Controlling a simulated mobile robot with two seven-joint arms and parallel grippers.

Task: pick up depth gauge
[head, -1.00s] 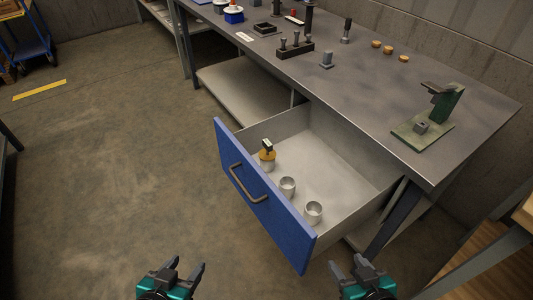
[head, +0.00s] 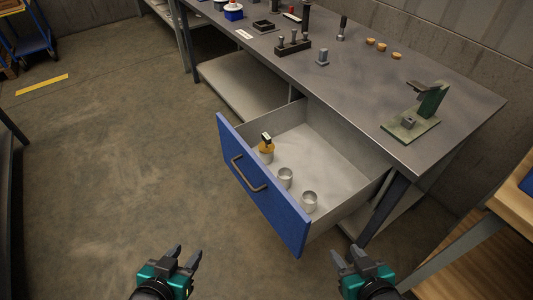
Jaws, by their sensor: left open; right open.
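What looks like the depth gauge (head: 266,148), a piece with a yellow-orange body and a dark top, stands in the open drawer (head: 334,161) near its blue front, at the left end. Two grey metal cups (head: 285,178) and (head: 309,201) stand beside it in a row. My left gripper (head: 183,255) is open and empty at the bottom of the head view, over the floor in front of the drawer. My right gripper (head: 345,256) is open and empty at the bottom right, in front of the drawer's near right corner. Neither touches anything.
The drawer's blue front (head: 262,190) with its handle (head: 248,174) stands between my grippers and the drawer's inside. The metal workbench (head: 350,97) above carries a green stand (head: 414,119), a block with pegs (head: 293,46) and several orange discs. A wooden table (head: 512,209) is at right.

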